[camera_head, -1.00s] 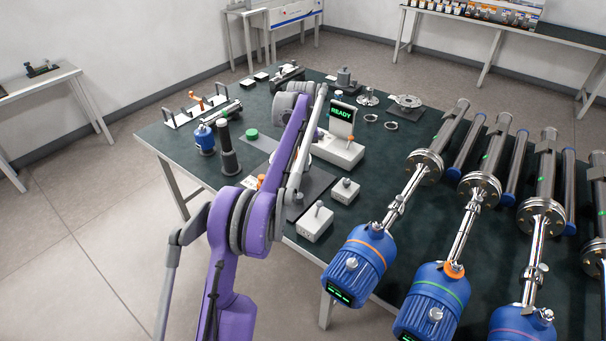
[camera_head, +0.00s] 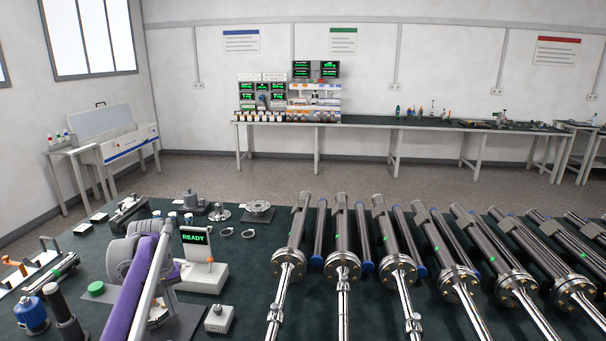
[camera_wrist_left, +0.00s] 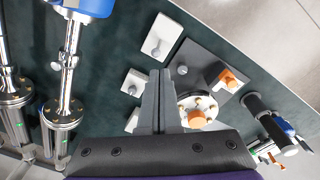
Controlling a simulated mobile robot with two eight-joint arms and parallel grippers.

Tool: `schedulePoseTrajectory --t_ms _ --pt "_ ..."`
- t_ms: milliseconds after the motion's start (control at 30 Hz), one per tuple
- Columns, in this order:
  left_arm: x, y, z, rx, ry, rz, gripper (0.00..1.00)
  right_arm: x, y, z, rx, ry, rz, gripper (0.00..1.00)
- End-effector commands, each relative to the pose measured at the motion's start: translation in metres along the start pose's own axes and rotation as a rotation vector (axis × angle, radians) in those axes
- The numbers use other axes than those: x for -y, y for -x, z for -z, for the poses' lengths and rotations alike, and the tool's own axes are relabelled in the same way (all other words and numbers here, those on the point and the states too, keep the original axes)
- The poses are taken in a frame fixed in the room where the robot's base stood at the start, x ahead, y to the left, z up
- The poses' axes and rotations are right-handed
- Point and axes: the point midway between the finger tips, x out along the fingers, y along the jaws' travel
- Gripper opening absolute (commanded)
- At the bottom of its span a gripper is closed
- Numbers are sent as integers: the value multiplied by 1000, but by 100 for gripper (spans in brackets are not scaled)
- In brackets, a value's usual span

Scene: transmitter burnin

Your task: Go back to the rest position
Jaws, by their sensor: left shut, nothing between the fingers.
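My purple left arm (camera_head: 137,289) reaches in from the bottom left of the head view, over the table beside the READY device (camera_head: 203,273). Its fingers are hidden there. In the left wrist view my left gripper (camera_wrist_left: 158,76) is shut and empty, pointing over the table top. Near its fingers are a grey plate (camera_wrist_left: 194,54) with an orange-handled part (camera_wrist_left: 228,78), and a round flanged piece with an orange knob (camera_wrist_left: 197,118). Whether the fingers touch anything below is unclear. My right gripper is not in view.
Several long steel tubes with flanges (camera_head: 343,262) fill the middle and right of the dark table. A black post (camera_head: 66,316) and blue part (camera_head: 30,314) stand at the left. A bench (camera_head: 360,124) with instruments lines the back wall, with open floor (camera_head: 290,173) before it.

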Motion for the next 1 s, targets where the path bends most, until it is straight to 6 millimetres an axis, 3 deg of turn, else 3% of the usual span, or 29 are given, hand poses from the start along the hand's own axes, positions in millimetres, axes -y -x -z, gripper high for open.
schedulePoseTrajectory --t_ms 33,200,367,567,700,833,1000 --pt "-7 8 -20 -23 -30 -4 0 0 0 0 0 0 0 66" --pt "-23 23 -83 -107 -131 -21 0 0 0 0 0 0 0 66" --pt "-27 23 -148 -188 -227 -37 0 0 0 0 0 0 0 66" --pt "-22 3 -232 -288 -343 -61 0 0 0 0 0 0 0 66" --pt "-12 -22 -286 -356 -419 -78 0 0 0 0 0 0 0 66" --pt "-4 -46 -321 -404 -474 -90 0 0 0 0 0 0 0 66" --pt "2 -63 -342 -437 -508 -99 0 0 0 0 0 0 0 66"
